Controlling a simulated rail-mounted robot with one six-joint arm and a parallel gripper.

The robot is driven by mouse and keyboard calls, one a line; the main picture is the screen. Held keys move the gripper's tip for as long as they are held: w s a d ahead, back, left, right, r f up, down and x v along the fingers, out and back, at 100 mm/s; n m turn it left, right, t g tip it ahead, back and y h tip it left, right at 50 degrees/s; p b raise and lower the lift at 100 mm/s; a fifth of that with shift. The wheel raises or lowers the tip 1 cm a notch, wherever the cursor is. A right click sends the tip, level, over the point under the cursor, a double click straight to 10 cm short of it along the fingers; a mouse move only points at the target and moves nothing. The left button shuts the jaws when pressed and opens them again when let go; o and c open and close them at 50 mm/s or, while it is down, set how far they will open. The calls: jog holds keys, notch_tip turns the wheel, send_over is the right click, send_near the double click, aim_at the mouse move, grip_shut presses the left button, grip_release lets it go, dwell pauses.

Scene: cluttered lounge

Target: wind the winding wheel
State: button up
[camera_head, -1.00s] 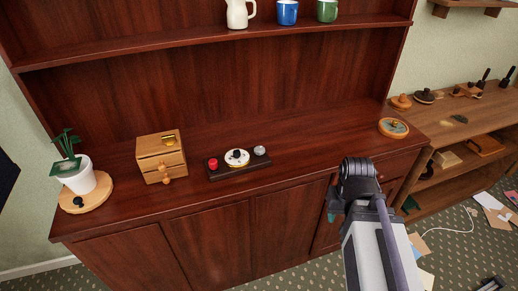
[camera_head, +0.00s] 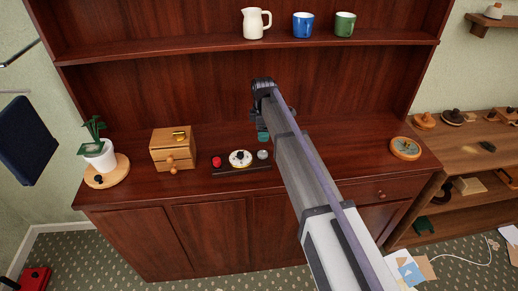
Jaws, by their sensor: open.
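A white disc with a dark knob (camera_head: 240,158) sits on a dark base plate (camera_head: 228,172) on the sideboard; it looks like the winding wheel. A red knob (camera_head: 216,162) is at its left and a grey knob (camera_head: 263,155) at its right on the same plate.
A small wooden drawer box (camera_head: 172,149) stands left of the plate, with a potted plant (camera_head: 98,155) farther left. A round wooden piece with a teal face (camera_head: 405,148) lies at the right. A shelf (camera_head: 200,48) with a jug and mugs overhangs behind. Counter between is clear.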

aim_at(262, 153)
jog(key=f+b, duration=0.3)
jog(key=f+n+b, duration=0.1)
jog(key=f+b, duration=0.3)
jog(key=f+n+b, duration=0.1)
jog(key=f+b, duration=0.3)
jog(key=shift+s+f, duration=0.1)
jog(key=shift+s, duration=0.15)
jog(key=shift+r, duration=0.2)
jog(key=c, duration=0.9)
